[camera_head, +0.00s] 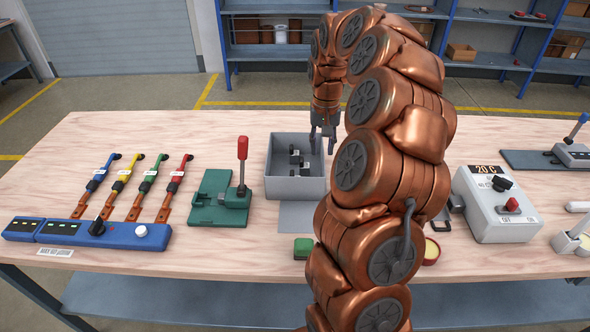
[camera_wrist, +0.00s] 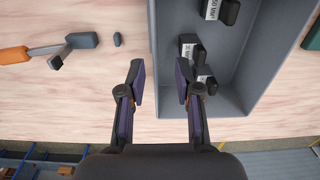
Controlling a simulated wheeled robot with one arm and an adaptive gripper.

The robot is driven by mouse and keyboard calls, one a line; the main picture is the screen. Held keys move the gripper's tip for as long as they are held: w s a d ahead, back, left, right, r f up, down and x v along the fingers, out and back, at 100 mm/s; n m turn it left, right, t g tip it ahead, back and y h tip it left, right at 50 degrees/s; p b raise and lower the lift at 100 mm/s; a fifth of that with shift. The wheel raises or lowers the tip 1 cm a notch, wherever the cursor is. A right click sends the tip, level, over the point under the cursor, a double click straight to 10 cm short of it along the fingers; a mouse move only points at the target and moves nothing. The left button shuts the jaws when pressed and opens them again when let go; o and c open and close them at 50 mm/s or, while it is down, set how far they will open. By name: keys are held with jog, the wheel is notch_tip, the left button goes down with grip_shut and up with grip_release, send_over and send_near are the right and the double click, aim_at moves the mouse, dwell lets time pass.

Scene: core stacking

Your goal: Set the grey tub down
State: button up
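The grey tub (camera_head: 283,187) sits upright behind a flat grey mat (camera_head: 297,216) on the wooden table in the head view. Several dark pieces with white labels (camera_head: 296,158) lie inside it. In the wrist view the tub's side wall (camera_wrist: 158,60) runs between the two fingers of my gripper (camera_wrist: 162,80). One finger is outside the tub and the other is over its inside. The fingers are spread, with gaps to the wall. In the head view my gripper (camera_head: 324,140) is at the tub's far right rim.
A green press with a red handle (camera_head: 240,175) stands close left of the tub. Colored levers and a blue panel (camera_head: 90,232) are further left. A green block (camera_head: 303,248) lies in front. A grey box marked 20 C (camera_head: 495,205) is at right.

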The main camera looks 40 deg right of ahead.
jog(key=shift+w+d+f+p, duration=0.15)
jog(key=shift+f+p, duration=0.35)
jog(key=shift+f, duration=0.9)
jog(key=shift+d+f+p, duration=0.2)
jog(key=shift+f+p, duration=0.25)
jog(key=shift+f, duration=0.9)
jog(key=shift+w+d+f+p, duration=0.15)
jog(key=shift+f+p, duration=0.35)
jog(key=shift+f, duration=0.9)
grip_shut()
